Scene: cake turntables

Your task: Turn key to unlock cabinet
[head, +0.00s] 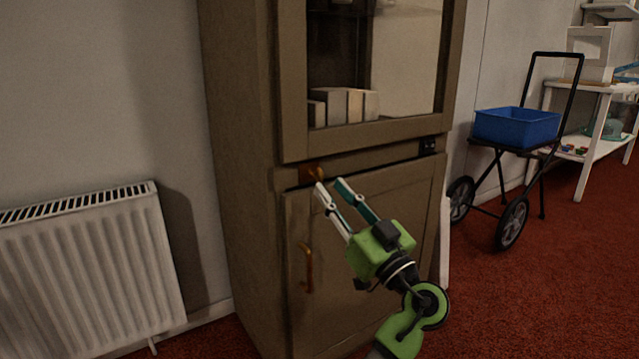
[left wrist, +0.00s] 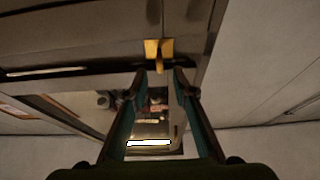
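A brown cabinet (head: 235,150) stands against the wall, with a glass upper door and a solid lower door (head: 325,245); both look shut. A small brass key (head: 316,174) sits at a brown plate on the rail between the doors, at the left. In the left wrist view the brass key (left wrist: 158,56) is upper middle, its narrow part hanging down. My left gripper (head: 329,184) is open, its fingertips just short of the key. In the wrist view its fingertips (left wrist: 159,74) lie on either side below the key, with a gap between them. My right gripper is not in view.
A brass handle (head: 306,268) is on the lower door. A dark fitting (head: 428,145) is on the rail's right end. A white radiator (head: 90,265) stands left. A cart with a blue bin (head: 515,127) and a white shelf (head: 590,160) stand right. Red carpet (head: 540,290) is clear at front right.

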